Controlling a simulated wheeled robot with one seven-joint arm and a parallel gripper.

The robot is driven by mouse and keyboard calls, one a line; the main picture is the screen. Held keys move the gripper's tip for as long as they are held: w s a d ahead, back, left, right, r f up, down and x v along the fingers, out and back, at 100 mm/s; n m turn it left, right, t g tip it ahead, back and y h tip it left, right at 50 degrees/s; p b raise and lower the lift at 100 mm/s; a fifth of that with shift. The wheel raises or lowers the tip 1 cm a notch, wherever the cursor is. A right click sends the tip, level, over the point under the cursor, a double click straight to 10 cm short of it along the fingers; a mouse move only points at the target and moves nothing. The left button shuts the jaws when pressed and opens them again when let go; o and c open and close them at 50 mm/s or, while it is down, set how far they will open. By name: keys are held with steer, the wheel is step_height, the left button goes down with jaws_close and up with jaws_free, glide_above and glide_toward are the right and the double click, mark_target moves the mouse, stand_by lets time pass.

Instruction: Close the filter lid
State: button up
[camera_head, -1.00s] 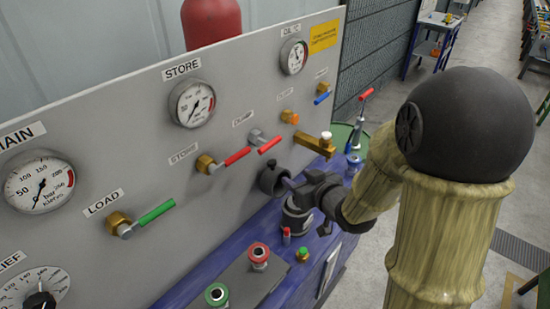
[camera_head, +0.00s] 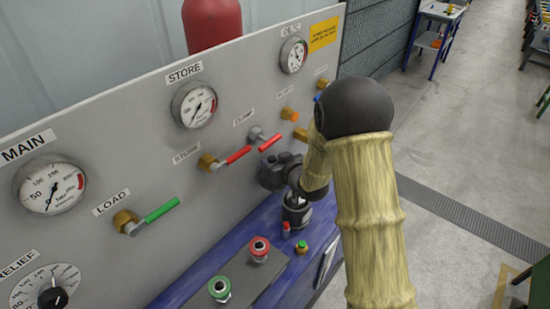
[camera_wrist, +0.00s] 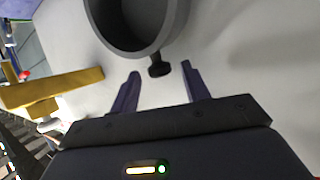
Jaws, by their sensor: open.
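A dark grey round cup-like part (camera_wrist: 180,22), which looks like the filter lid, shows its hollow side at the top of the wrist view. A short dark knob (camera_wrist: 160,68) sticks out from its rim. My gripper (camera_wrist: 161,73) is open, with one fingertip on each side of the knob and gaps to both. In the head view the round part (camera_head: 270,174) is against the panel, partly hidden by my gripper and arm. A dark cylinder (camera_head: 296,215), perhaps the filter body, stands on the blue bench just below; its top is partly covered.
The grey panel (camera_head: 110,120) behind carries gauges and valves with red and green handles. A brass tap (camera_wrist: 55,90) is at left in the wrist view. Red (camera_head: 259,249) and green (camera_head: 219,289) buttons and a small red-topped item (camera_head: 286,229) are on the bench in front.

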steer(key=shift+w+a+f, duration=0.15)
steer(key=shift+w, duration=0.1)
jaws_close()
